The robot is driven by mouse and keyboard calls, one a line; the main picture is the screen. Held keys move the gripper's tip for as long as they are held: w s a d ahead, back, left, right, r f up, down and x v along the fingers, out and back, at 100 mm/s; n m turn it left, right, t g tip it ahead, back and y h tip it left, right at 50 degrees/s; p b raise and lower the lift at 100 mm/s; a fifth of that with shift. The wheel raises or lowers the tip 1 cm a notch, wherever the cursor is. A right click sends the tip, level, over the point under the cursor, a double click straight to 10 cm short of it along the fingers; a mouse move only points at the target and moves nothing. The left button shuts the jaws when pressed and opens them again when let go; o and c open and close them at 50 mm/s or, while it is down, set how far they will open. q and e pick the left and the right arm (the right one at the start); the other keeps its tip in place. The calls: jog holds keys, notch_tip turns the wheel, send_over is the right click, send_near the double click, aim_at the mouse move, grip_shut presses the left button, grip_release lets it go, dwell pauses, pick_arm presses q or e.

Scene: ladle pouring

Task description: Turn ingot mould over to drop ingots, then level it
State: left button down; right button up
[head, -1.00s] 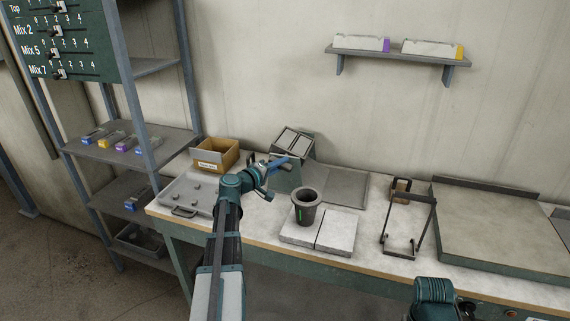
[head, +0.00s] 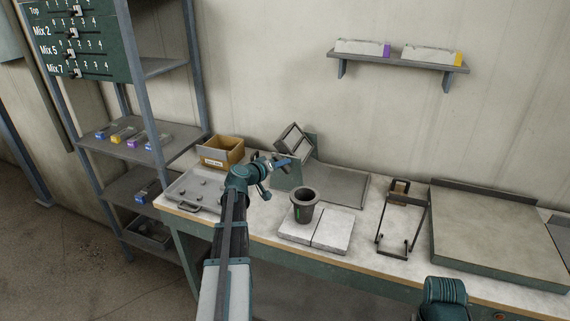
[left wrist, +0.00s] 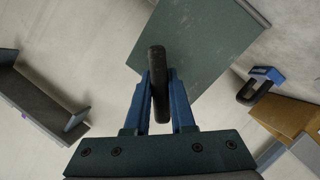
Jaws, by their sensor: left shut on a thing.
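The ingot mould (head: 283,148) is a dark grey two-opening frame, tilted steeply above the back of the bench beside a green panel (head: 287,178). I cannot tell whether ingots are in it. My left gripper (head: 286,161) is in front of the mould at its lower side. In the left wrist view, its blue fingers (left wrist: 160,98) are shut on a dark bar-like handle (left wrist: 157,62), with the green panel (left wrist: 195,45) beyond. The handle is hidden by the gripper in the head view. Part of my right arm shows at the lower right; its gripper is out of frame.
A cardboard box (head: 219,152) and a grey tray (head: 190,196) stand left. A dark crucible (head: 304,208) stands on pale slabs (head: 330,236). A wire-like stand (head: 402,222) and large plate (head: 495,235) are right. A flat grey plate (head: 342,188) lies behind the crucible.

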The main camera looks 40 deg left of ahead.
pick_arm(q)
jog(key=shift+d+m+g+y+p, duration=0.1)
jog(key=shift+m+g+y+p, duration=0.25)
jog(key=shift+m, duration=0.45)
jog(key=shift+m+y+p, duration=0.4)
jog(key=shift+m+y, duration=0.15)
jog(key=shift+m, duration=0.25)
jog(key=shift+s+f+m+g+y, duration=0.1)
jog(key=shift+m+g+y, duration=0.35)
jog(key=shift+m+y, duration=0.75)
jog(key=shift+m, duration=0.6)
jog(key=shift+f+m+y, duration=0.1)
jog(key=shift+m+y, duration=0.6)
jog(key=shift+m, duration=0.2)
jog(key=shift+m+y+b, duration=0.45)
jog(key=shift+m+y, duration=0.15)
jog(key=shift+m, duration=0.3)
jog(key=shift+m+y, duration=0.3)
jog(key=c, duration=0.8)
grip_release()
